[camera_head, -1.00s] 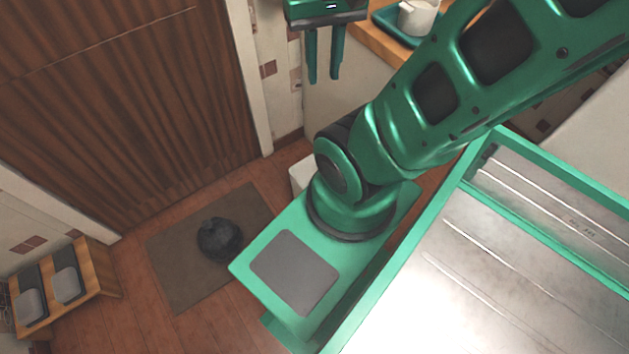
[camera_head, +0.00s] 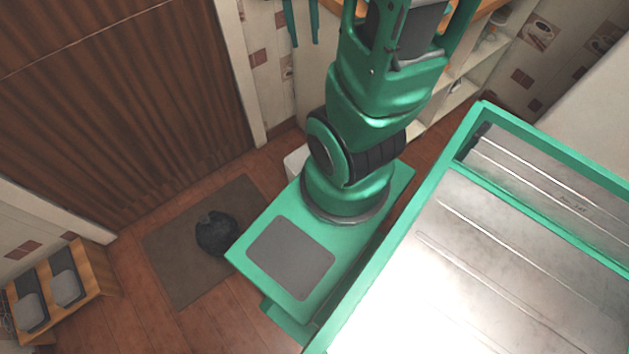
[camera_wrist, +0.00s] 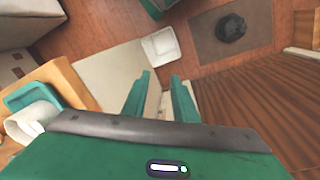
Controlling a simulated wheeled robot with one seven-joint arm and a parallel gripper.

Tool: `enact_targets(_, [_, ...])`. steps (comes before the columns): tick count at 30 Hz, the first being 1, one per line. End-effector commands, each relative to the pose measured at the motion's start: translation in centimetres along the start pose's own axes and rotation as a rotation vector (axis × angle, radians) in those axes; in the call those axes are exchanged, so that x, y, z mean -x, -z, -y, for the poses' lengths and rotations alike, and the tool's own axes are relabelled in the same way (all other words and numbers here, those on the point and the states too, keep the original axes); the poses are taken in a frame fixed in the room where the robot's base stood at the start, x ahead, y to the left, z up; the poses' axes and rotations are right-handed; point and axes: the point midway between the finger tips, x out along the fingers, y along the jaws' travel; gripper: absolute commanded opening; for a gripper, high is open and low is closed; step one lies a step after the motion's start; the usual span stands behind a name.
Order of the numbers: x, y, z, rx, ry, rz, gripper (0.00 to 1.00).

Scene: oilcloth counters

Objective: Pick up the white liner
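A white, open-looking bin-like thing (camera_wrist: 161,46) stands on the floor in the wrist view, just beyond my fingertips. I cannot make out whether the white in it is a separate liner. In the head view only a sliver of it (camera_head: 294,161) shows, mostly hidden behind my arm. My gripper (camera_wrist: 161,76) is open and empty, its two fingers apart and pointing toward the floor near the white thing. In the head view its fingers (camera_head: 304,42) hang at the top edge, the rest out of frame.
A dark bag-like lump (camera_head: 217,234) lies on a brown mat (camera_head: 178,262) by the wooden door (camera_head: 110,100). A counter beside my gripper carries a teal tray (camera_wrist: 24,96) with a white cup-like thing (camera_wrist: 36,121). A low wooden rack (camera_head: 92,273) stands at lower left.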

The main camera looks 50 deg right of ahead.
Motion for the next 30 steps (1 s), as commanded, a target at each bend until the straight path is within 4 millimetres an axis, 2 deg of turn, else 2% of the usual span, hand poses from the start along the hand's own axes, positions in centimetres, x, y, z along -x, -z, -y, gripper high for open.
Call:
enact_targets(3, [-2.5,3.5,0.6,-0.068,-0.029,0.000,0.26])
enact_targets(8, [-6.2,7.8,1.5,-0.155,-0.052,-0.010,0.26])
enact_targets(15, [-13.5,13.2,2.6,-0.282,-0.068,-0.017,0.26])
enact_targets(22, [-22.1,16.9,3.5,-0.407,-0.063,-0.016,0.26])
enact_targets(30, [-33.5,18.9,4.3,-0.566,-0.037,-0.002,0.26])
